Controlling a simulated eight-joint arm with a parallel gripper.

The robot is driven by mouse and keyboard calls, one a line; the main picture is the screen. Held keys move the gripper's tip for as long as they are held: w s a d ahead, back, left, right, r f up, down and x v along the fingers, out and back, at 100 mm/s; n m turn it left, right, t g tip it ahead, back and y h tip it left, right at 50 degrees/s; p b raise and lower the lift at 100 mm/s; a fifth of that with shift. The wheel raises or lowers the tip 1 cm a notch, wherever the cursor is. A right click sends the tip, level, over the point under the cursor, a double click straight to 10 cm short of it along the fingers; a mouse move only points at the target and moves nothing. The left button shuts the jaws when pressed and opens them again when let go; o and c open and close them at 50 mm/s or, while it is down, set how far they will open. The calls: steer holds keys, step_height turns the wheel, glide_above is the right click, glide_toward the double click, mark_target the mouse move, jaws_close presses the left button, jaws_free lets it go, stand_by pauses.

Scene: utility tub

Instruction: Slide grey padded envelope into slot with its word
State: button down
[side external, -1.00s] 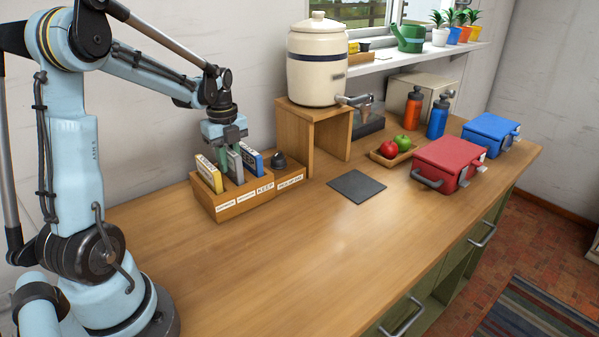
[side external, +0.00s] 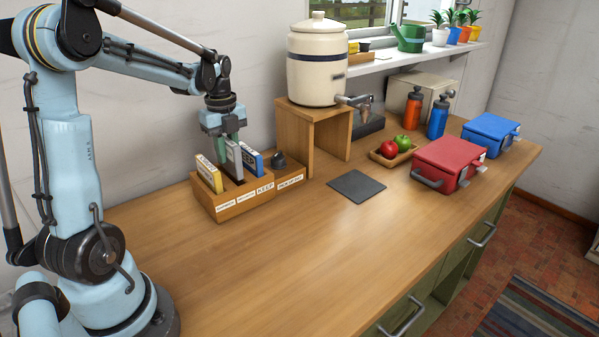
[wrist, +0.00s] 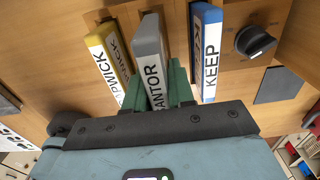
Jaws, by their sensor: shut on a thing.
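The grey padded envelope (side external: 234,160) stands upright over the middle of a wooden slotted rack (side external: 236,207). In the wrist view the envelope (wrist: 148,42) shows a white label ending in "ANTOR". My gripper (side external: 232,140) is shut on its upper part, with green fingers on both sides. Its lower end is at the slot opening; I cannot tell how deep it sits. A yellow envelope (side external: 208,173) stands to the left and a blue one (side external: 253,163), marked "KEEP", to the right. The rack's front carries white word labels; only "KEEP" reads clearly.
A dark knobbed object (side external: 279,160) sits in the rack's right part. A wooden stand (side external: 293,135) with a cream crock (side external: 317,70) is close behind on the right. A dark mat (side external: 357,186) lies to the right. The counter in front is clear.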

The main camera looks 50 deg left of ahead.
mark_target(229, 162)
steer(key=shift+f, duration=1.85)
stand_by(0.6)
steer(key=shift+r, duration=0.15)
steer(key=shift+r, duration=1.75)
steer(key=shift+r, duration=0.2)
steer(key=shift+f, duration=2.1)
stand_by(0.3)
steer(key=c, duration=0.9)
jaws_free()
